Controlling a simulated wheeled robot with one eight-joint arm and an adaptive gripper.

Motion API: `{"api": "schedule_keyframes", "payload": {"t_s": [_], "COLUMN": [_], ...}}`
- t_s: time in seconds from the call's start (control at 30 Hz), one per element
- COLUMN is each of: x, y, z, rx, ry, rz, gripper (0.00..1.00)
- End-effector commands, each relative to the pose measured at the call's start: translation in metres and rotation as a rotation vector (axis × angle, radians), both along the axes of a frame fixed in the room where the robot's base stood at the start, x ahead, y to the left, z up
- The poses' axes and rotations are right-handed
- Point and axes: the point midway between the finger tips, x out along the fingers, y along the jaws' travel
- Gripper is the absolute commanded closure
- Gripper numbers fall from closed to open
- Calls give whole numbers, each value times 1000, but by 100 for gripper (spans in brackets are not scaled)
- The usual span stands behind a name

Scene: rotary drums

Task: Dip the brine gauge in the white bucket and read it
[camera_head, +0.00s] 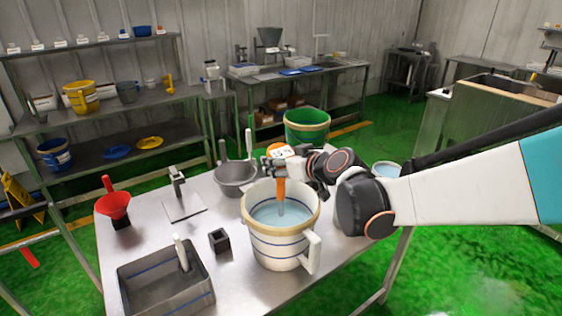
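The white bucket (275,246) stands upright on the steel table, with a cream rim, blue bands and a handle on its right. Pale blue liquid (262,212) shows inside it. The brine gauge (280,190) is orange with a thin grey lower stem and a white face with markings too small to read. It hangs about upright over the middle of the bucket. Its stem reaches below the rim and appears to meet the liquid; the exact depth is unclear. My gripper (281,169) is above the bucket, closed around the gauge's orange upper part. My arm comes in from the right.
On the table are a grey bin (165,285), a small dark block (219,240), a red funnel (115,207) and a grey pot (236,177). A green bucket (307,128) stands behind. Another light bucket (386,169) is partly behind my arm. Shelves stand at left.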

Motion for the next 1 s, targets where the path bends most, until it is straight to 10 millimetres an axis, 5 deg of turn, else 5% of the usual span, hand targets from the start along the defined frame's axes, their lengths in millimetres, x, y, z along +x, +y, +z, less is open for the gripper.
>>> {"api": "schedule_keyframes", "payload": {"t_s": [0.8,1.0], "x": [0,0], "y": [0,0], "z": [92,102], "rx": [0,0], "ry": [0,0], "rz": [0,0], "gripper": [67,67]}}
